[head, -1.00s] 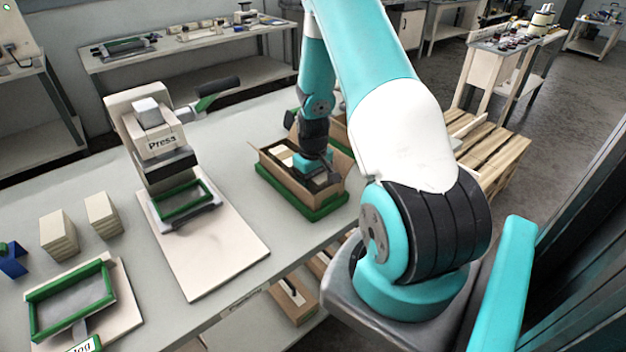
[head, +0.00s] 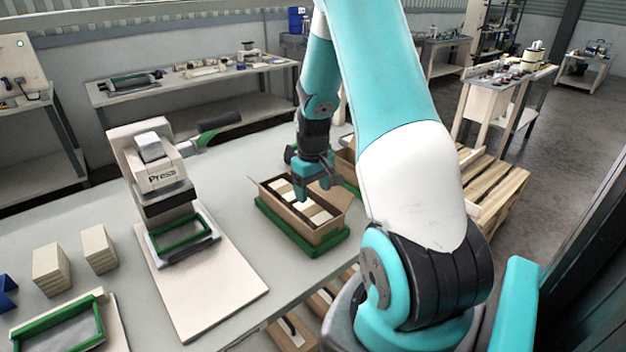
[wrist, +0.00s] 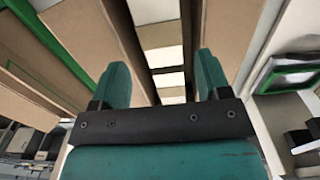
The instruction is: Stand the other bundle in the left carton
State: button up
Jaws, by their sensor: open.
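The near carton (head: 277,215), an open brown box, sits in a green tray frame on the bench. Cream-topped bundles (head: 283,187) stand inside it, and they also show in the wrist view (wrist: 163,58). A second carton (head: 347,162) is partly hidden behind my arm. My gripper (head: 311,196) is just over the near carton, pointing down. In the wrist view my gripper (wrist: 163,76) has its teal fingers apart, with nothing clasped between them. Two tan stacks, one (head: 52,270) and another (head: 99,249), stand on the bench at the left.
A press (head: 160,175) on a pale board stands left of the near carton. A green-framed fixture (head: 62,330) lies at the front left. The bench between the press and carton is clear. A wooden pallet (head: 493,190) is at the right.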

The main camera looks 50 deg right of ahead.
aim_at(313, 211)
jog(key=a+r+n+y, duration=0.1)
jog(key=a+r+n, duration=0.1)
jog(key=a+r, duration=0.45)
jog(key=s+a+r+n+t, duration=0.1)
jog(key=a+r, duration=0.2)
jog(key=a, duration=0.7)
jog(key=a+r+n+y, duration=0.1)
jog(key=a+r+n, duration=0.1)
jog(key=a+r, duration=0.5)
jog(key=s+a+r+n+g+y, duration=0.1)
jog(key=s+a+n, duration=0.3)
jog(key=s+a, duration=1)
jog(key=shift+a+r+n+y, duration=0.3)
jog(key=shift+a+r+y, duration=0.15)
jog(key=shift+r+y, duration=0.2)
